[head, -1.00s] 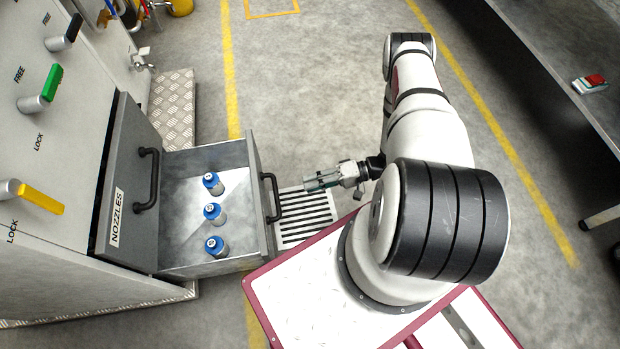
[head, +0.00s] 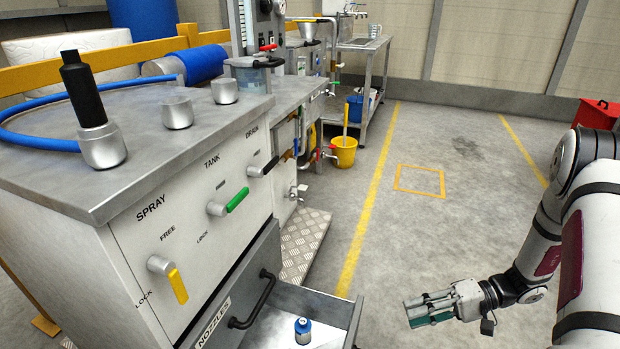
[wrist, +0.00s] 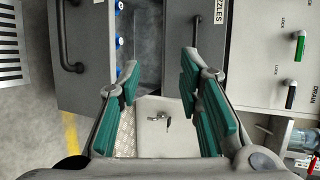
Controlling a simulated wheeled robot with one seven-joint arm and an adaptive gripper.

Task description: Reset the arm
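My gripper (head: 425,311) hangs in the air to the right of the open drawer (head: 328,303) in the head view. Its green-padded fingers are apart in the wrist view (wrist: 160,80), with nothing between them. My arm comes in from the right edge of the head view. The drawer front is labelled NOZZLES. One blue-capped nozzle (head: 303,331) shows inside the drawer in the head view. Several blue caps (wrist: 119,40) show in the wrist view, partly hidden by the drawer wall and a finger.
The grey cabinet has a yellow lever (head: 177,285), a green lever (head: 237,200) and a black lever (head: 268,166). A black nozzle (head: 83,90) stands in a holder on top, near a blue hose (head: 30,140). A yellow bucket (head: 343,152) stands farther back. Floor beyond my gripper is clear.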

